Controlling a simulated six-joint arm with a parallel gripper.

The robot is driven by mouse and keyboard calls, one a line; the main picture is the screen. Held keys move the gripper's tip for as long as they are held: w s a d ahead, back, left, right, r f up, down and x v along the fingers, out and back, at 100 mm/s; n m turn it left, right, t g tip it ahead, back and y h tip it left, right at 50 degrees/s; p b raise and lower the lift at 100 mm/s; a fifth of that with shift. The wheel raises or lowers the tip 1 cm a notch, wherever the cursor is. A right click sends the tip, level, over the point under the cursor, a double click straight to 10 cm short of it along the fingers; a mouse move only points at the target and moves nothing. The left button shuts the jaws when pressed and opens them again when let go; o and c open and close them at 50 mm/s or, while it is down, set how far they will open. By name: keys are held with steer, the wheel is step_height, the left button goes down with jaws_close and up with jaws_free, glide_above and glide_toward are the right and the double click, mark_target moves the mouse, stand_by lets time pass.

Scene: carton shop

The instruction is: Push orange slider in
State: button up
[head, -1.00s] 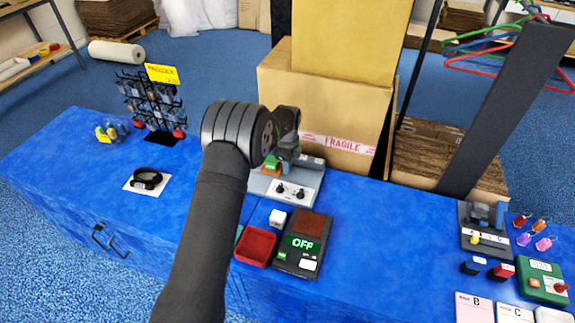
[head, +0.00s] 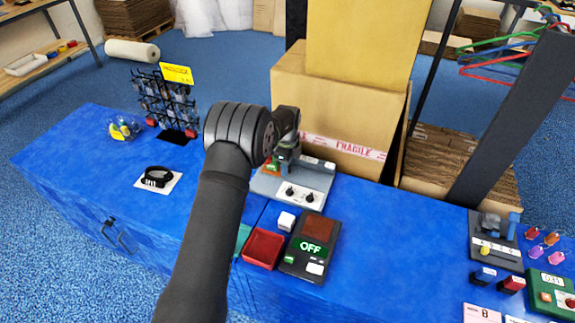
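A grey device (head: 313,177) with a white panel and two dark knobs stands on the blue bench, in front of the cardboard box. A small orange part (head: 268,168) shows at its back left, next to a green bit, and may be the orange slider. My arm covers much of it, so its position cannot be read. My gripper (head: 287,158) points down over the back of the device, close to the orange part, and contact cannot be judged. Its fingers are too small and too hidden to tell their opening.
A tall cardboard box (head: 335,110) stands right behind the device. In front are a red tray (head: 262,249), a white cube (head: 286,221) and a dark unit reading OFF (head: 310,247). A black rack (head: 165,103) stands left. The bench between the OFF unit and the right-hand devices is clear.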

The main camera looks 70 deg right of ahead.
step_height(320, 180, up, 17)
steer(key=shift+r, duration=0.2)
stand_by(0.4)
step_height(320, 180, down, 18)
steer(key=shift+r, duration=0.25)
stand_by(0.3)
